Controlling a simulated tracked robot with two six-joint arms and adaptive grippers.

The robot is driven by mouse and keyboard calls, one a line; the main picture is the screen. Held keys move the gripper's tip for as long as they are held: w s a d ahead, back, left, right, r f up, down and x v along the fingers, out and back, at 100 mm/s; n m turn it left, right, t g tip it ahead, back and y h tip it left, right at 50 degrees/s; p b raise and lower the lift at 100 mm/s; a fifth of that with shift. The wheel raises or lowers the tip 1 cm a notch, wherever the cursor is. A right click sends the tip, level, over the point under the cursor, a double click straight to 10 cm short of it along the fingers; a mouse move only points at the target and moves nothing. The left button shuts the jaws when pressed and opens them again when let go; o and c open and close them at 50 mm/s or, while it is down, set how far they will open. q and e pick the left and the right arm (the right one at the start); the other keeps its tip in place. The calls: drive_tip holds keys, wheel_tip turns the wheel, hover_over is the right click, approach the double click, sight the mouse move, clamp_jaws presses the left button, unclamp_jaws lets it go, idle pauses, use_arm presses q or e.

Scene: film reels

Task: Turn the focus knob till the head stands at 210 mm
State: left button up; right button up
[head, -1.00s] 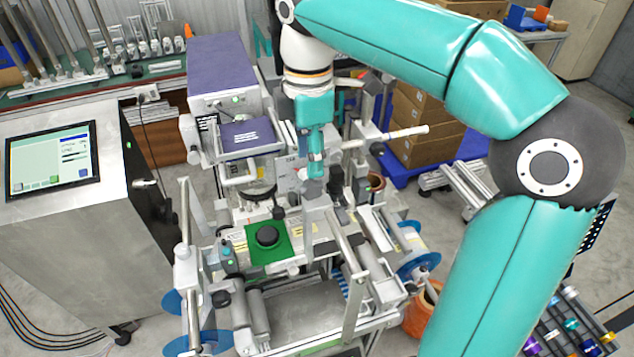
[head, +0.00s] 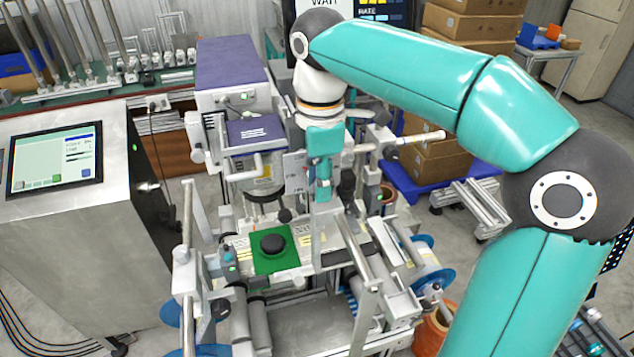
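The machine's head appears to be the small purple-topped box (head: 255,132) beside the large purple housing (head: 231,72), left of my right gripper. My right gripper (head: 322,192) points down over the machine, its teal body in front of the column parts. Its fingertips are small and merge with the parts behind, so I cannot tell whether they are open or touch anything. A small dark knob (head: 285,215) shows left of and below the gripper. I cannot tell which knob is the focus knob, and no height scale is readable. My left gripper is out of view.
A green plate with a black round button (head: 271,243) lies on the machine's front. A console screen (head: 55,158) stands at left, its text too small to read. Rollers, rails and a blue reel (head: 430,262) crowd the front. Boxes (head: 475,20) stand behind at right.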

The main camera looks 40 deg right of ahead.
clamp_jaws()
drive_tip(key=shift+s+d+f+t+y+b, duration=0.15)
drive_tip(key=shift+t+y+b, duration=0.15)
drive_tip(key=shift+y, duration=0.2)
drive_tip(key=shift+s+d+f+t+y+b, duration=0.1)
drive_tip(key=shift+f+t+y+b, duration=0.1)
drive_tip(key=shift+y+b, duration=0.25)
drive_tip(key=shift+r+t+y+b, duration=0.1)
drive_tip(key=shift+t+y+b, duration=0.25)
drive_tip(key=shift+y, duration=0.3)
drive_tip(key=shift+o, duration=2.2)
unclamp_jaws()
drive_tip(key=shift+r, duration=0.1)
drive_tip(key=shift+r, duration=0.1)
